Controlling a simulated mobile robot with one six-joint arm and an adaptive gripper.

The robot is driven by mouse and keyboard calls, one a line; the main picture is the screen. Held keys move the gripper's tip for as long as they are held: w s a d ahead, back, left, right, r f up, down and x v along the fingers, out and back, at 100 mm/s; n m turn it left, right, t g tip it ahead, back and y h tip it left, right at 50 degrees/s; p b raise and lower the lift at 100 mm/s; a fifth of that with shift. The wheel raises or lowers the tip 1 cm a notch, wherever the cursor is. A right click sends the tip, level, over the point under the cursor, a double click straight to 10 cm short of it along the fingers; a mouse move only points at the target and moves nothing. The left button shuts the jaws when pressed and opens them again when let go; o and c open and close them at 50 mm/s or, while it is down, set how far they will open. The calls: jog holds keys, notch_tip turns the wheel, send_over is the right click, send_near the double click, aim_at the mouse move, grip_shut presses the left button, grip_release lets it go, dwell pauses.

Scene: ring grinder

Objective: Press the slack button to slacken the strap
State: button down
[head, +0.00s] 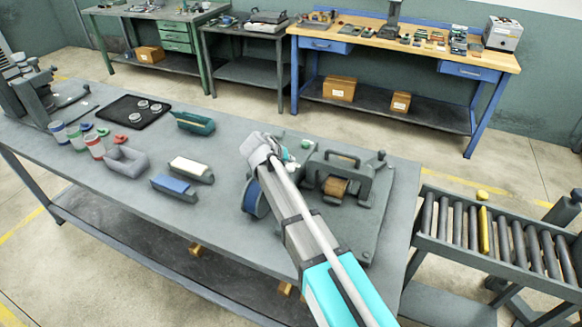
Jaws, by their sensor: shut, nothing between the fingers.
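The ring grinder (378,190) stands on the right end of the grey workbench (225,225). It has a dark grey frame and a brown strap or roller (335,187) in its middle. My arm reaches in from the lower right and passes in front of the machine's left side.
Blue (173,187), white (190,168) and green (195,122) blocks, several small cans and a black tray (132,111) stand further left. A roller conveyor (500,240) lies right. Open bench lies at the front left.

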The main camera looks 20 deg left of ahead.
aim_at(289, 168)
jog(key=shift+f+b, duration=0.95)
dwell(1.2)
jog(key=shift+r, duration=0.15)
dwell(0.5)
jog(key=shift+r+p, duration=0.8)
jog(key=shift+p, duration=0.15)
jog(key=shift+r, duration=0.1)
notch_tip(289, 168, up, 5)
jog(key=p, duration=0.5)
jog(key=shift+s, duration=0.1)
dwell(1.1)
